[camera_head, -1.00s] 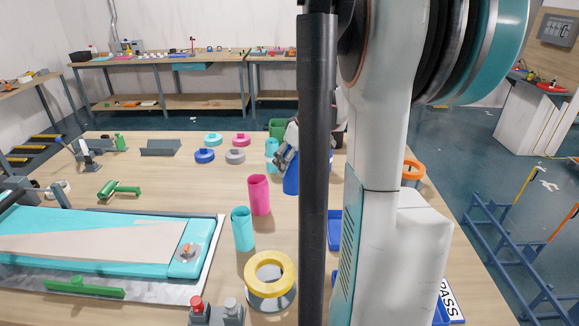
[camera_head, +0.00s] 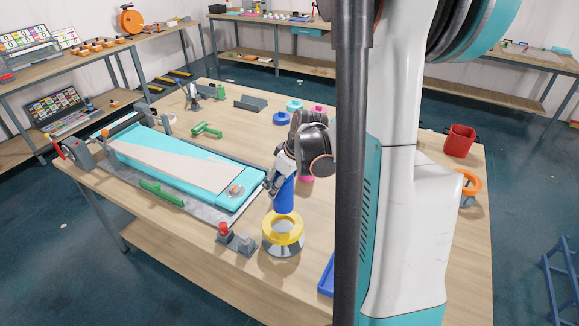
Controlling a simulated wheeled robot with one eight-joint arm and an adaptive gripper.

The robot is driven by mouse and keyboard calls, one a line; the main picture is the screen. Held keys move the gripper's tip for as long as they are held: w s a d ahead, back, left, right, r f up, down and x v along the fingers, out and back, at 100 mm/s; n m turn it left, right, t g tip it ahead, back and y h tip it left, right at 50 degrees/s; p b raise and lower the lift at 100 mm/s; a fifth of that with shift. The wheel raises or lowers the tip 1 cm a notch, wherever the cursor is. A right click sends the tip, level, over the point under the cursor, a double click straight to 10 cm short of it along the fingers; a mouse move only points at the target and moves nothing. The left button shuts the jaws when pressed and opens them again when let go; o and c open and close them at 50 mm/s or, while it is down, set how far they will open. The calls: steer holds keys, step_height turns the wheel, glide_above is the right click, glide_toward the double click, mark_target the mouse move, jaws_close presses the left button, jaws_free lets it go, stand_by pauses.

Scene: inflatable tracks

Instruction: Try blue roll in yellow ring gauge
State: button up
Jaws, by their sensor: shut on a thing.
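The blue roll (camera_head: 285,197) stands roughly upright in my gripper (camera_head: 282,180), which is shut on its upper part. The yellow ring gauge (camera_head: 284,233) is a thick yellow ring on a grey round base near the table's front edge. The roll's lower end shows right at the ring's far side, over the opening. I cannot tell whether it is just above the ring or slightly inside it. My arm hides part of the table behind the roll.
A red knob (camera_head: 224,229) on a grey block stands just left of the ring gauge. A teal inflatable track (camera_head: 150,142) fills the table's left side. A pink roll (camera_head: 306,178) is partly hidden behind my gripper. A blue tray (camera_head: 326,279) lies at the front right.

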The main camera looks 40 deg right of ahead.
mark_target(278, 198)
steer(key=shift+s+a+f, duration=0.1)
steer(key=shift+s+a, duration=0.05)
steer(key=shift+a, duration=0.35)
steer(key=shift+f+b, duration=2.7)
steer(key=shift+f, duration=0.2)
steer(key=shift+f+b, duration=3.85)
steer(key=shift+f, duration=0.15)
steer(key=shift+c, duration=0.2)
stand_by(0.4)
